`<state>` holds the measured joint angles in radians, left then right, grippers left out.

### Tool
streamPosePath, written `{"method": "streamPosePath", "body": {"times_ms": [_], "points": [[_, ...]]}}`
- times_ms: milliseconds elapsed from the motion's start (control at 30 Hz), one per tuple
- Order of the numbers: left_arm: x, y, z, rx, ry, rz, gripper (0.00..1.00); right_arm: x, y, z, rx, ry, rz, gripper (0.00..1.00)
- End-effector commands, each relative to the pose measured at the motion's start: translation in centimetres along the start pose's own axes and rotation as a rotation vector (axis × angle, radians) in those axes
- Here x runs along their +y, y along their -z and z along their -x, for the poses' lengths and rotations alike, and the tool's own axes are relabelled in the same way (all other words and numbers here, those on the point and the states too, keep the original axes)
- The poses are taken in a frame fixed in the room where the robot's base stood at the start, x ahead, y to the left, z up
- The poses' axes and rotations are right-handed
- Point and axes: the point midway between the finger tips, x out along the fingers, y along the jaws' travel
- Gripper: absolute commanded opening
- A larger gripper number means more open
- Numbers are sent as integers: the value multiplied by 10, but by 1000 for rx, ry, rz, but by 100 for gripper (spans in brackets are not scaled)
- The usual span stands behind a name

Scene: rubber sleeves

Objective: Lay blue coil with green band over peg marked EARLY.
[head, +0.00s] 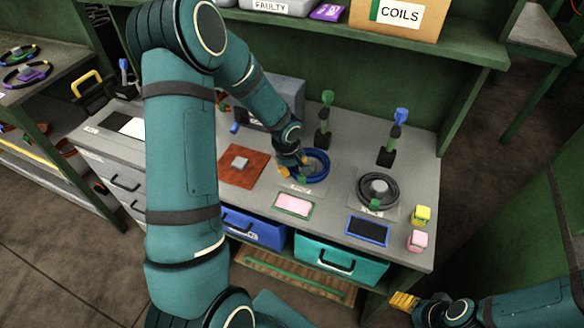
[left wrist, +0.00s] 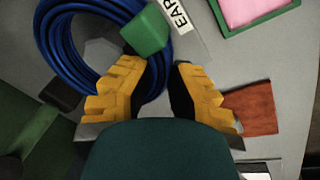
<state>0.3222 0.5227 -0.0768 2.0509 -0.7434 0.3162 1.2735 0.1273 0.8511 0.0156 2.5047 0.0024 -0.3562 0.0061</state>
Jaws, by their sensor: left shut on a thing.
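The blue coil (head: 325,168) lies at the middle of the bench. Its green band (left wrist: 146,28) shows in the left wrist view, close to a white label reading "EAR..." (left wrist: 180,14). A grey, many-sided shape (left wrist: 98,50), which looks like the peg, shows inside the ring of the coil (left wrist: 72,82); whether the coil rests fully down around it I cannot tell. My left gripper (head: 289,168) is shut on the coil's near left side, its yellow fingers (left wrist: 158,90) either side of the strand. My right gripper (head: 404,300) is off the bench's front right; its jaws are unclear.
A dark coil (head: 391,191) with a green band lies around a grey peg to the right. A pink pad (head: 293,204) and a dark screen (head: 367,230) lie in front. Yellow (head: 422,215) and pink (head: 417,240) blocks stand at the right edge. Two upright tools stand behind.

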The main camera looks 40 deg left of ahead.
Motion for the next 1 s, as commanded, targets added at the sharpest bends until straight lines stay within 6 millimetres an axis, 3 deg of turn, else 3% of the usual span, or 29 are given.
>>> {"method": "streamPosePath", "body": {"times_ms": [333,367,400,433,1000], "points": [[-2,-3,-7,-6,5,-1,0,2,-3,-6,-6,1,2,61],[-3,-4,-8,-8,8,-1,24,2,-3,-6,-6,1,2,61],[-3,-4,-8,-9,8,-2,38,2,-3,-6,-6,1,2,61],[-3,-4,-8,-9,8,-2,40,2,-3,-6,-6,1,2,61],[2,-6,-6,-9,-3,-8,40,2,-2,-5,-5,0,1,61]]}}
